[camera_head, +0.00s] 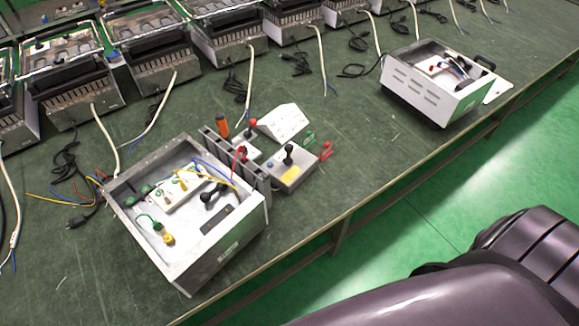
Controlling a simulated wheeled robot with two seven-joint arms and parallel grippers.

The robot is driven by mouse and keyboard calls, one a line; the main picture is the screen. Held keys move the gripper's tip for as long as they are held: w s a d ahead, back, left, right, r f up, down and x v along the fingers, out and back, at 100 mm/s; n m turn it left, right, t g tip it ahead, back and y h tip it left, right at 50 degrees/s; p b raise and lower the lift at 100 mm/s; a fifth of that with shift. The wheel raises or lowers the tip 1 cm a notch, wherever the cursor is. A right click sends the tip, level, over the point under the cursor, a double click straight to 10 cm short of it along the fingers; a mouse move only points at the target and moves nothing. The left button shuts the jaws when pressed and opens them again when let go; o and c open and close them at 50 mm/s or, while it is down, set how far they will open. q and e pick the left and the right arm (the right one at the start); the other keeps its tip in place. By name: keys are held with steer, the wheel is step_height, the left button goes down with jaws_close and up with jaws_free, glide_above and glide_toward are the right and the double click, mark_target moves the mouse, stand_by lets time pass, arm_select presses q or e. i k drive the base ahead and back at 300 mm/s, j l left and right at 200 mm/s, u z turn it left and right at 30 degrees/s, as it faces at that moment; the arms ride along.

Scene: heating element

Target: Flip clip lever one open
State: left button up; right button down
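A small test fixture stands on the bench beside the near open box. It has a grey block with a black-knobbed lever (288,153) and a yellow patch, and behind it a second block with a red-knobbed lever (252,123). Another red knob (241,150) shows by the upright plates at the box's edge. I cannot tell which of these is clip lever one, or whether any clip is open or shut. The open metal box (252,222) holds wires, a white terminal strip and a yellow-green part. Neither of my grippers is in view.
The green bench (340,190) is clear to the right of the fixture. A white wedge-shaped box (284,121) and an orange-handled tool (222,125) stand behind it. Another open white box (425,92) is at the right. Several heater units with cables line the back.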

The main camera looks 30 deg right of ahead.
mark_target(205, 197)
steer(key=k+l+z, duration=0.1)
steer(key=k+l, duration=0.4)
steer(key=l, duration=0.25)
steer(key=k+l+z, duration=0.15)
steer(key=k+l, duration=0.1)
steer(key=l, duration=0.1)
